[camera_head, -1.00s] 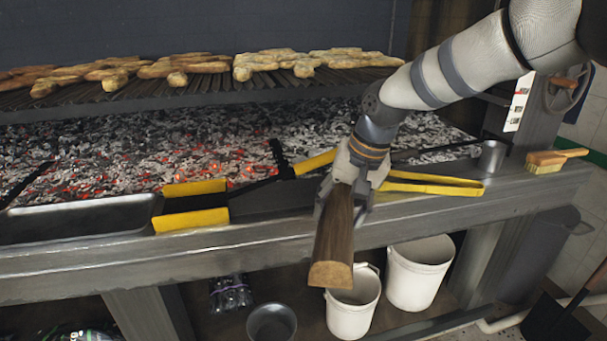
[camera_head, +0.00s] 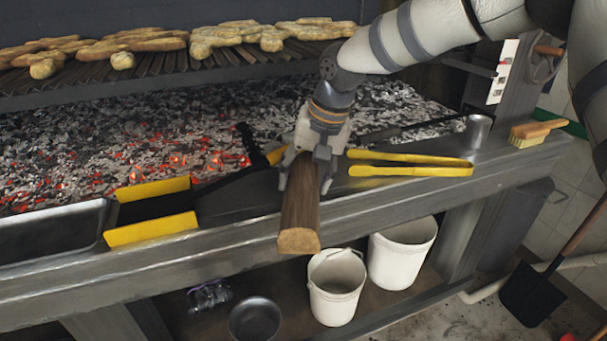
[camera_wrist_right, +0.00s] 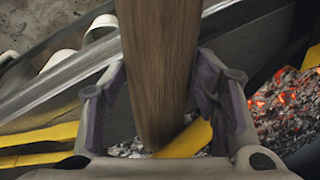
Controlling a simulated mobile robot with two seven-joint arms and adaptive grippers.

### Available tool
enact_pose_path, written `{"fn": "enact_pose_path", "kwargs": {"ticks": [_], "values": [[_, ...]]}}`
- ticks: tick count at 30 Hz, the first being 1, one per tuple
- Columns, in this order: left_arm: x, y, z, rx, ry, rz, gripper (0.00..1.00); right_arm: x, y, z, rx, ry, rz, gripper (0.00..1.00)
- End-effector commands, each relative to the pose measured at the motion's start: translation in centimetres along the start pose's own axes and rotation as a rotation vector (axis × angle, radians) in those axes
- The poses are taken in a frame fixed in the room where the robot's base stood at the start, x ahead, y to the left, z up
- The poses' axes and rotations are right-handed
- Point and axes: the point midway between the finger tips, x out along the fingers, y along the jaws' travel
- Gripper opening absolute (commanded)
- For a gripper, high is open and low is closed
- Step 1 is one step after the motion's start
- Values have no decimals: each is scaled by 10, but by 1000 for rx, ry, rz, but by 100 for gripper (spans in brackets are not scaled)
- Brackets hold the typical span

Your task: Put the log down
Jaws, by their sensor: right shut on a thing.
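The log (camera_head: 300,212) is a brown split piece of wood with a pale cut end facing the front. My right gripper (camera_head: 308,168) is shut on the log near its far end, in front of the ember bed. The log's near end reaches over the front ledge (camera_head: 375,205) of the grill. I cannot tell whether its underside touches the ledge. In the right wrist view, the log (camera_wrist_right: 160,60) runs between the two fingers (camera_wrist_right: 162,105). My left gripper is not in view.
Yellow tongs (camera_head: 420,164) lie on the ledge right of the log. A yellow-edged tool (camera_head: 150,232) and a metal tray (camera_head: 45,235) are at the left. Glowing embers (camera_head: 130,160) lie behind. White buckets (camera_head: 335,283) stand below. A brush (camera_head: 535,131) lies at the far right.

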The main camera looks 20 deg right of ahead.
Motion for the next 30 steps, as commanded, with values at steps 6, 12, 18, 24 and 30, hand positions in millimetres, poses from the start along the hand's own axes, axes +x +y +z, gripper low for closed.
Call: {"fn": "enact_pose_path", "kwargs": {"ticks": [6,12,18,24,30], "values": [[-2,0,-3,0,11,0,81,-3,-1,-1,-1,7,-4,64],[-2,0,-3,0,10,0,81,-2,-1,-1,-1,7,-4,76],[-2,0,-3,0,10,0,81,-6,-1,-2,0,8,-4,76],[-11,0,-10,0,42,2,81,-55,-2,-3,0,18,-9,76],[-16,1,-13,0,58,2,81,-103,-1,-2,-1,13,-6,76]]}}
